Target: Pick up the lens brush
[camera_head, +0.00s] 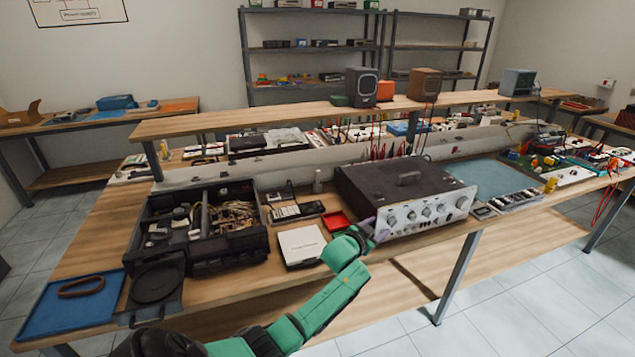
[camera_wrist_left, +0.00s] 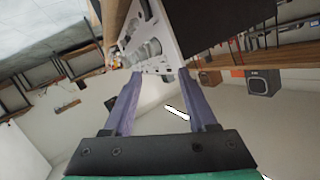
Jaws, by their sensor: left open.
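My left gripper (camera_head: 371,231) is open, with its purple fingers at the lower left corner of the amplifier's silver front panel. In the left wrist view the same gripper (camera_wrist_left: 162,80) has its two fingers spread, with the panel just beyond them. I see nothing held between them. I cannot make out the lens brush for certain in either view; the gripper and arm hide part of the bench edge. My right gripper is not in view.
The black amplifier (camera_head: 375,185) stands right of a red tray (camera_head: 336,222) and a white box (camera_head: 301,244). A cluttered black case (camera_head: 225,252) and a blue tray (camera_head: 60,312) lie at left. A blue mat (camera_head: 485,178) is at right.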

